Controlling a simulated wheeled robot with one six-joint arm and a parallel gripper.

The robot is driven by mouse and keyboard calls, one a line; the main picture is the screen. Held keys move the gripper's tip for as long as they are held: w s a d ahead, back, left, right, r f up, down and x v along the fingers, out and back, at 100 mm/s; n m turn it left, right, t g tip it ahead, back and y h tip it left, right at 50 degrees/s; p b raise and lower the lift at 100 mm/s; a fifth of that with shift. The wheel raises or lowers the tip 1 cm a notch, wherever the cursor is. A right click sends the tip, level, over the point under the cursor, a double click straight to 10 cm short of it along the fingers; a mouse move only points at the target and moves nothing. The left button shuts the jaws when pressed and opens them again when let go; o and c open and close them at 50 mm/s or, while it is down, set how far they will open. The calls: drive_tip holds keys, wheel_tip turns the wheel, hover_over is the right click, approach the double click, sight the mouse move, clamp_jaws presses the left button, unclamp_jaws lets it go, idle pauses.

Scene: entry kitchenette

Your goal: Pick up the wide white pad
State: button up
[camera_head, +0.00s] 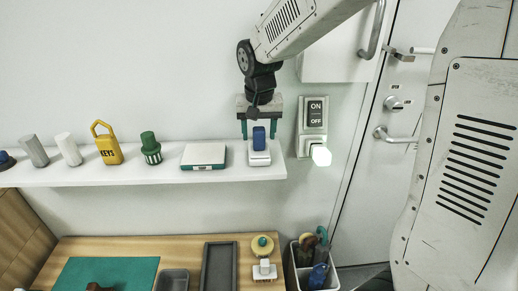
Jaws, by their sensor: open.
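A wide white pad (204,154), flat with a dark greenish lower edge, lies on the white wall shelf (110,176), right of its middle. My gripper (258,131) is over the right end of the shelf, to the right of the pad and apart from it. Its two teal fingers point down and are open. A small white item with a blue top (258,154) stands below and between the fingers in the picture. I cannot tell whether the fingers touch it.
Also on the shelf are a green-capped jar (150,148), a yellow KEYS tag (108,148) and white and grey cylinders. An ON/OFF switch plate (314,114) is on the wall at right. Below are a wooden counter (190,250) and a white bin (294,270).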

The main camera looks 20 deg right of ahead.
drive_tip(key=shift+w+f, duration=0.1)
drive_tip(key=shift+f, duration=0.65)
drive_tip(key=c, duration=1.1)
drive_tip(key=shift+r, duration=0.1)
drive_tip(key=shift+r, duration=0.55)
wheel_tip(320, 180, up, 2)
drive_tip(key=shift+r, duration=0.1)
drive_tip(key=s, duration=0.5)
drive_tip(key=s+a+r, duration=0.1)
drive_tip(key=s, duration=1)
drive_tip(key=shift+a+r, duration=0.25)
drive_tip(key=shift+a, duration=0.15)
